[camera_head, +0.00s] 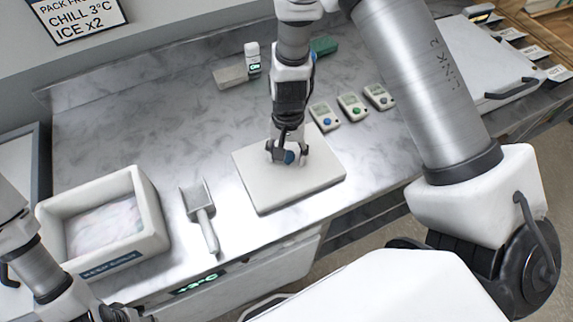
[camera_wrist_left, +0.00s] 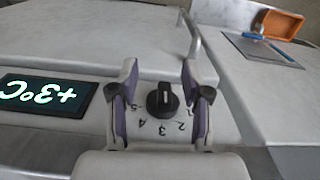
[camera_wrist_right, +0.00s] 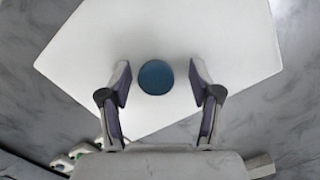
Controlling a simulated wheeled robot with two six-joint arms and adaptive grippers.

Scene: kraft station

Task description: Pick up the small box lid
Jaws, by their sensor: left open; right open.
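The small box lid (camera_head: 260,188) is a flat white square slab with a round blue knob (camera_wrist_right: 156,77) on top. It lies on the marbled counter in the middle of the head view. My right gripper (camera_head: 286,154) points down over the slab, open, with the blue knob between its fingers. In the right wrist view the fingers (camera_wrist_right: 160,80) stand apart on both sides of the knob, with gaps; the height above the slab is hard to tell. My left gripper (camera_wrist_left: 160,80) is open and empty, facing a black dial (camera_wrist_left: 162,99) on the unit's front.
A white open box (camera_head: 152,213) with pale contents stands at the left, with a metal scoop (camera_head: 203,215) beside it. Three small timers (camera_head: 351,106) sit right of the slab. A larger white lid with a dark handle (camera_head: 511,88) is at the far right. Counter behind is mostly clear.

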